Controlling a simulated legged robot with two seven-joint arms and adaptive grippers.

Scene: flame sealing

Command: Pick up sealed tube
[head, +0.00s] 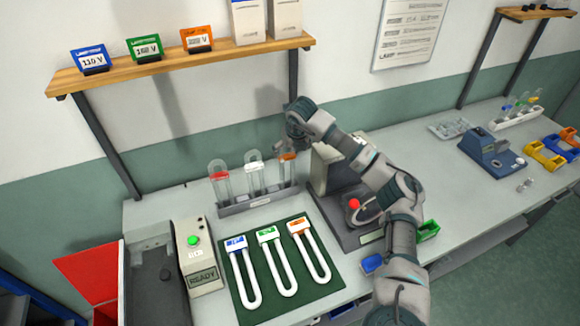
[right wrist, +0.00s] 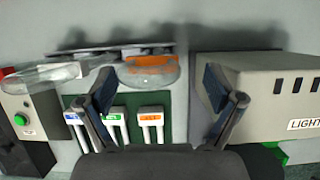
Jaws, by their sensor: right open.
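Three clear tubes stand in a grey rack (head: 258,202) at the back of the bench: a red-banded tube (head: 221,182), a white-banded tube (head: 254,178) and an orange-banded tube (head: 287,171). I cannot tell from the picture which is sealed. My right gripper (head: 292,140) is above and behind the orange-banded tube, partly hidden by its own wrist. In the right wrist view my right gripper (right wrist: 160,105) is open and empty. The orange-banded tube (right wrist: 150,68) lies ahead, between the finger directions but nearer the left finger. My left gripper is not in view.
A green mat (head: 240,300) with three U-shaped white loops lies in front of the rack. A box with a green button (head: 193,255) stands left. A beige machine (right wrist: 275,90) is close to the right finger. A wooden shelf (head: 130,70) hangs above.

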